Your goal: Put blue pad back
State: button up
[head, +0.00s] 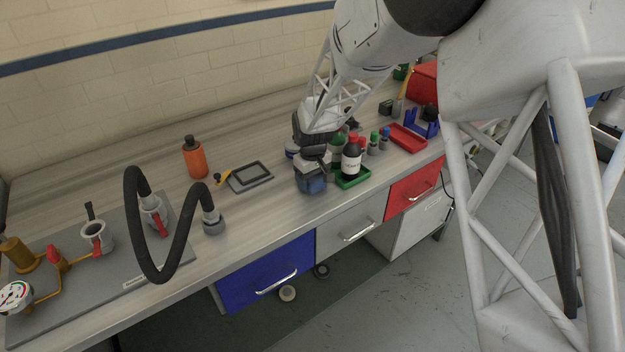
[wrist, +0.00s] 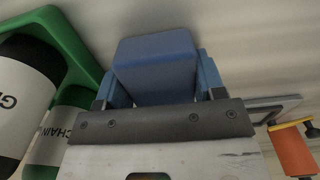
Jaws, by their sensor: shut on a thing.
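My gripper (head: 311,176) is low over the bench, left of the green tray, with its jaws shut on the blue pad (wrist: 157,65). In the wrist view the pad is a blunt blue block between the two jaws of my gripper (wrist: 158,90). In the head view only a dark blue part of the pad (head: 313,187) shows below my gripper. I cannot tell whether the pad touches the bench top.
A green tray (head: 352,183) with bottles stands close on the right; the tray (wrist: 75,42) is at left in the wrist view. A framed grey plate (head: 250,176) and an orange bottle (head: 195,158) are to the left. A red tray (head: 407,139) lies further right.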

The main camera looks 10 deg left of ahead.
jog(key=shift+f, duration=0.1)
jog(key=o, duration=0.9)
notch_tip(320, 180, up, 12)
dwell(0.5)
dwell(0.7)
